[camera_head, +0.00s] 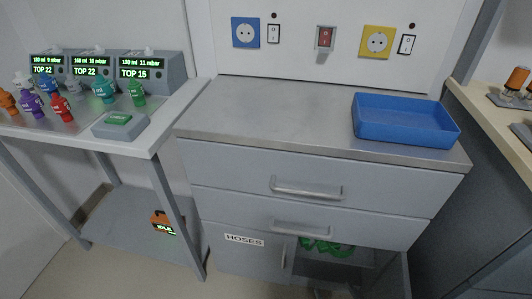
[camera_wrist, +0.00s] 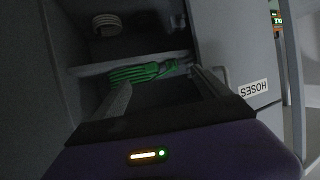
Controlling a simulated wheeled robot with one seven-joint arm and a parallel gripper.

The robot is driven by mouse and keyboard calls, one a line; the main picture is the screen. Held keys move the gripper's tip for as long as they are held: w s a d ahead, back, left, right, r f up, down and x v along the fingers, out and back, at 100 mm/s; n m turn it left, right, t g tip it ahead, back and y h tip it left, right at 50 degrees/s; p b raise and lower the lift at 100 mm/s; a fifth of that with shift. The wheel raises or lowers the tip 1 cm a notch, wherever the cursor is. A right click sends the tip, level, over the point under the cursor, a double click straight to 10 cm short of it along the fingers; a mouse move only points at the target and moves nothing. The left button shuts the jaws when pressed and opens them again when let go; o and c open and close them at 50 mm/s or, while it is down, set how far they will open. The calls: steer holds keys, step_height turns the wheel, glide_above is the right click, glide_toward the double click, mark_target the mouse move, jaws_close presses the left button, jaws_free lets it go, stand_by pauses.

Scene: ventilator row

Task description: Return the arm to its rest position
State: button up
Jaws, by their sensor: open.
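My gripper (camera_wrist: 160,92) shows in the wrist view with its two fingers apart and nothing between them. It is at the open lower compartment of the cabinet, in front of a shelf (camera_wrist: 105,69). A coiled green hose (camera_wrist: 135,74) lies on that shelf beyond the fingertips. The green hose also shows in the head view (camera_head: 325,246), low in the open compartment. My gripper is not clearly visible in the head view.
The grey cabinet (camera_head: 310,163) has two closed drawers above a HOSES label (camera_head: 244,240). A blue tray (camera_head: 405,133) sits empty on top. A table (camera_head: 150,140) with ventilators and coloured bottles stands left. A pale coil (camera_wrist: 110,24) also shows inside the compartment. A counter (camera_head: 495,125) borders the right.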

steer(key=shift+s+n, duration=0.3)
steer(key=shift+s, duration=0.1)
step_height(320, 180, up, 12)
steer(key=s+d+n+t+h, duration=0.1)
steer(key=s+t, duration=0.2)
steer(key=s+a+r+m+g+h, duration=0.1)
steer(key=s+r+m, duration=0.1)
steer(key=s+r, duration=1)
steer(key=s+a+r+m+g+h, duration=0.15)
steer(key=s+r, duration=0.65)
steer(key=s, duration=0.8)
step_height(320, 180, up, 24)
steer(key=p, duration=2.3)
steer(key=shift+w+f+t+y, duration=0.25)
steer(key=shift+w+t+y, duration=0.05)
steer(key=shift+t+y, duration=0.15)
